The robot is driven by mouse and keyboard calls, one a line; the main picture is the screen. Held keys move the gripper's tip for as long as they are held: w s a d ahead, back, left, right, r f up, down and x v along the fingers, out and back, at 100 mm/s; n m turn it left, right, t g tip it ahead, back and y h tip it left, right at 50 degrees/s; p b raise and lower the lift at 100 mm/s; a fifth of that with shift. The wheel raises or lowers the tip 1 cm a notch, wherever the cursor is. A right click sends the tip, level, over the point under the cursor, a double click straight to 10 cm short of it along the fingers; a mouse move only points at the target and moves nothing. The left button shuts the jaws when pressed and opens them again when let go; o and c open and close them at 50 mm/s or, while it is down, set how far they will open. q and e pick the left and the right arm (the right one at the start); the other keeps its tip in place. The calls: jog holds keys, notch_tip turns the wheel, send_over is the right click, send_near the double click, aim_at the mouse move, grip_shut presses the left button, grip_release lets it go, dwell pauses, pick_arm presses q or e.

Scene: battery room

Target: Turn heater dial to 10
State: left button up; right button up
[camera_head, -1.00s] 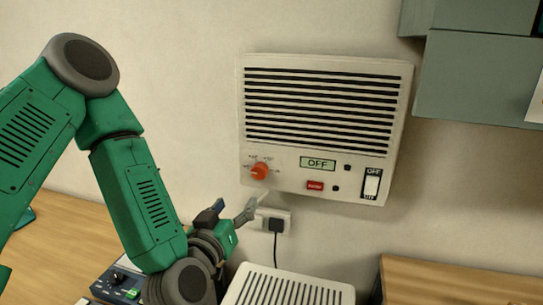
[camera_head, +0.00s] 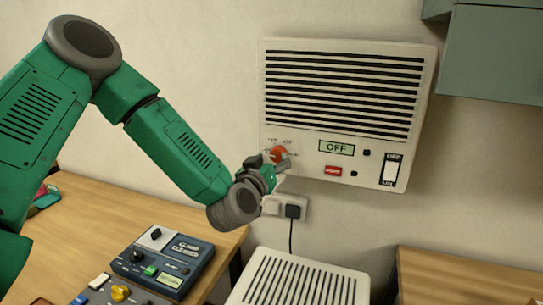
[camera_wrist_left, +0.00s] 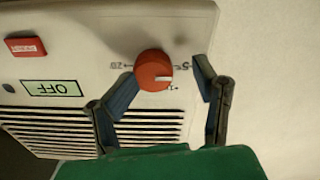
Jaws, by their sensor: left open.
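The white wall heater (camera_head: 345,120) has a slatted grille, a display reading OFF (camera_head: 337,148), a red button (camera_head: 333,171) and a rocker switch (camera_head: 391,171). Its red-orange dial (camera_head: 279,153) sits at the lower left, partly hidden by my left gripper (camera_head: 279,162) in the head view. In the left wrist view the dial (camera_wrist_left: 154,70) shows a white pointer mark, with 20 and 5 printed on either side. There my left gripper (camera_wrist_left: 166,90) is open, its fingers on either side of the dial with gaps. My right gripper is out of view.
A socket with a black plug (camera_head: 293,211) is below the heater. A white vented unit (camera_head: 300,280) stands below that. A dark control box (camera_head: 163,260) sits on the wooden desk (camera_head: 100,232). A grey-green cabinet (camera_head: 495,50) hangs at the upper right.

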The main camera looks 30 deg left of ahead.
pick_arm(q)
jog(key=shift+w+d+r, duration=0.2)
jog(key=shift+w+d, duration=0.7)
jog(key=shift+s+a, duration=0.1)
jog(key=shift+a, duration=0.25)
jog(key=shift+a+f, duration=0.2)
jog(key=shift+a, duration=0.55)
jog(key=c, duration=1.1)
jog(key=shift+d+r, duration=0.1)
jog(key=shift+d, duration=0.4)
jog(key=shift+c, duration=0.2)
jog(key=shift+a+m+p, duration=0.2)
jog(key=shift+m+p, duration=0.2)
jog(key=shift+m, duration=1.3)
jog(key=m+p, duration=0.1)
jog(key=m, duration=0.1)
jog(key=shift+d+m, duration=0.15)
jog(key=shift+m, duration=0.25)
jog(key=m, duration=0.2)
jog(key=shift+m, duration=0.3)
jog(key=shift+s+m, duration=0.1)
jog(key=shift+m, duration=1.5)
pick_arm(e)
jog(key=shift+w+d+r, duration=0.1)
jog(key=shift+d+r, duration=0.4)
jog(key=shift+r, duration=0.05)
